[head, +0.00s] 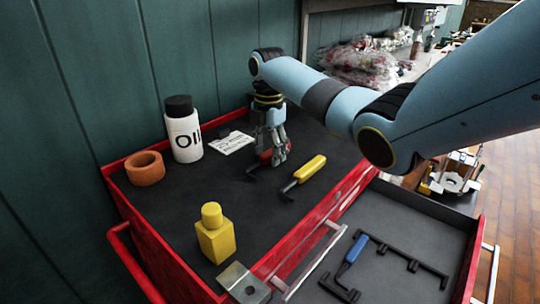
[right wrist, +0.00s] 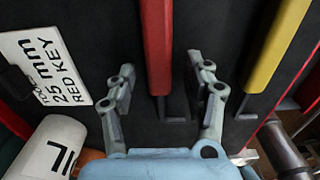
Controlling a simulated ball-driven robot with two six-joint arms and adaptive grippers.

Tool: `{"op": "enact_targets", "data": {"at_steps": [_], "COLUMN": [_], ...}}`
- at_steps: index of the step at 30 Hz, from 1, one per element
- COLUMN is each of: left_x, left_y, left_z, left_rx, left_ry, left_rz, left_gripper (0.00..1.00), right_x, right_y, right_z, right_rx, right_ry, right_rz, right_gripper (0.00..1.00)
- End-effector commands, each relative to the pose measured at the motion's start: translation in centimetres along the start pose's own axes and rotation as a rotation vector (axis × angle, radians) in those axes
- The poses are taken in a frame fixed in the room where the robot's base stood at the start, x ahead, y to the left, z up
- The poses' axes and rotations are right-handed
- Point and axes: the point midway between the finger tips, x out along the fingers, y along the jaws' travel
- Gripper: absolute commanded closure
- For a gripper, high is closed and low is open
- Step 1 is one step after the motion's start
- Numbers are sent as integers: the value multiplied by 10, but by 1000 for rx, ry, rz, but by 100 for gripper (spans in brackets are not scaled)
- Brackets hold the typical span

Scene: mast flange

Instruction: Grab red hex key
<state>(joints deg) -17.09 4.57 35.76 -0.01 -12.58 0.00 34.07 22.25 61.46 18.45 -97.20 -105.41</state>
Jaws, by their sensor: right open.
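The red hex key lies on the black top of the red tool cart, its red handle (head: 266,156) partly hidden behind my right gripper (head: 276,158). In the right wrist view the red handle (right wrist: 157,45) runs between the two spread fingers of my right gripper (right wrist: 161,68), with space on both sides. Its black bent end (right wrist: 172,118) points toward the palm. The right gripper is open and holds nothing. I cannot tell its exact height over the key. My left gripper is not in view.
A yellow hex key (head: 304,174) lies close to the right of the red one. A white label card (head: 232,143), oil bottle (head: 184,135), orange ring (head: 145,170) and yellow bottle (head: 215,238) stand or lie around. An open drawer (head: 405,212) holds a blue-handled key (head: 352,254).

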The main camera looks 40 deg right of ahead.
Motion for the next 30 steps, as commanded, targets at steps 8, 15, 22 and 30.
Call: {"op": "enact_targets", "data": {"at_steps": [8, 15, 22, 30], "left_x": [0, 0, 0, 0], "left_y": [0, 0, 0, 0], "left_z": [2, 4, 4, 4], "left_rx": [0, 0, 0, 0], "left_ry": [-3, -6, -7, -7], "left_rz": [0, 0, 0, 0], "left_gripper": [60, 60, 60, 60], "right_x": [3, 3, 3, 1], "right_y": [0, 0, 0, 1], "right_z": [0, 0, 0, 0], "right_rx": [0, 0, 0, 0], "right_ry": [-1, -1, -1, -1], "right_rz": [1, 1, 2, 2], "right_gripper": [51, 82, 100, 100]}}
